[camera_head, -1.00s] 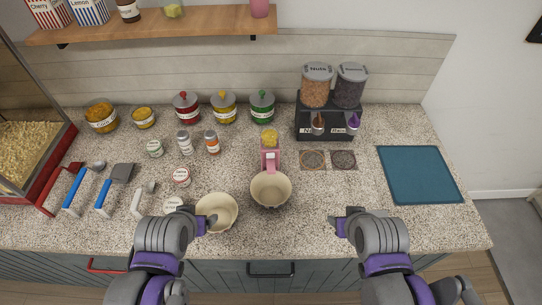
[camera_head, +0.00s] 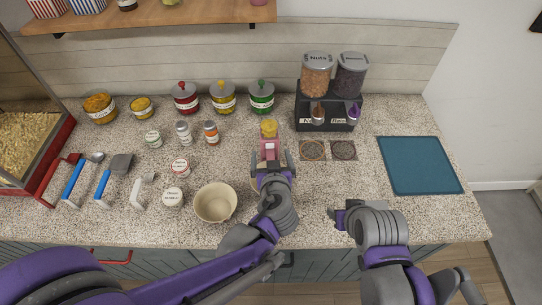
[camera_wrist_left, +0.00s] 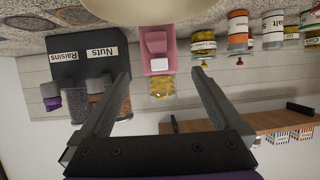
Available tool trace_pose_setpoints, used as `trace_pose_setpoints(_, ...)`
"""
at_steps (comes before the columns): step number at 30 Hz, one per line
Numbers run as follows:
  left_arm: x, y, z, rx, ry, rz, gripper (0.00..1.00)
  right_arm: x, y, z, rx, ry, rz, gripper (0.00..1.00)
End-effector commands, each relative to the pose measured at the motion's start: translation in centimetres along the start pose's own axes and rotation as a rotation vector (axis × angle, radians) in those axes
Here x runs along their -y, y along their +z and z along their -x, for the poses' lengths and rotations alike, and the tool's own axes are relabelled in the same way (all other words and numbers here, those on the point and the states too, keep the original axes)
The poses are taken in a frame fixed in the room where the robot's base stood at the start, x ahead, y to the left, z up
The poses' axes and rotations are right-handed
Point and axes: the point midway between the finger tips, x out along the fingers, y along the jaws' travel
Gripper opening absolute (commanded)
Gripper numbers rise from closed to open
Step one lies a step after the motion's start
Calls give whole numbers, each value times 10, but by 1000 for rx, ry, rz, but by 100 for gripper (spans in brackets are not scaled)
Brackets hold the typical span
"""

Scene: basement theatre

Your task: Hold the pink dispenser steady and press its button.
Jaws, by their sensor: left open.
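The pink dispenser (camera_head: 269,150) stands upright near the middle of the counter, with yellow contents at its top. My left gripper (camera_head: 271,178) is just in front of it, open. In the left wrist view, which is upside down, the dispenser (camera_wrist_left: 170,30) shows between the two spread fingers of the left gripper (camera_wrist_left: 161,76). It looks ungripped, and I cannot tell if a finger touches it. A cream bowl (camera_head: 256,186) in front of the dispenser is mostly hidden by the left gripper. My right gripper (camera_head: 338,214) hovers over the front right of the counter; its fingers are unclear.
Another cream bowl (camera_head: 216,203) stands left of the left gripper. The nuts and raisins dispenser (camera_head: 325,118) is at back right, with two small square mats (camera_head: 343,150) before it. Several jars stand at back left. A blue mat (camera_head: 419,166) lies empty at right.

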Motion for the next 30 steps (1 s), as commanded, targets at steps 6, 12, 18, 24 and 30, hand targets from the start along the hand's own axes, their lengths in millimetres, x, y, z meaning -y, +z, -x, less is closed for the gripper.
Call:
trace_pose_setpoints(6,-1,-1,-25,-4,-1,4,100,0,0,0,0,0,0,51)
trace_pose_setpoints(12,0,0,-64,-4,-1,3,100,0,0,0,0,0,0,51)
trace_pose_setpoints(18,-1,-1,-98,-3,0,2,100,0,0,0,0,0,0,51)
trace_pose_setpoints(24,-1,-1,-115,-3,2,2,100,0,0,0,0,0,0,51)
trace_pose_setpoints(30,-1,-1,-119,-3,2,2,100,0,0,0,0,0,0,51)
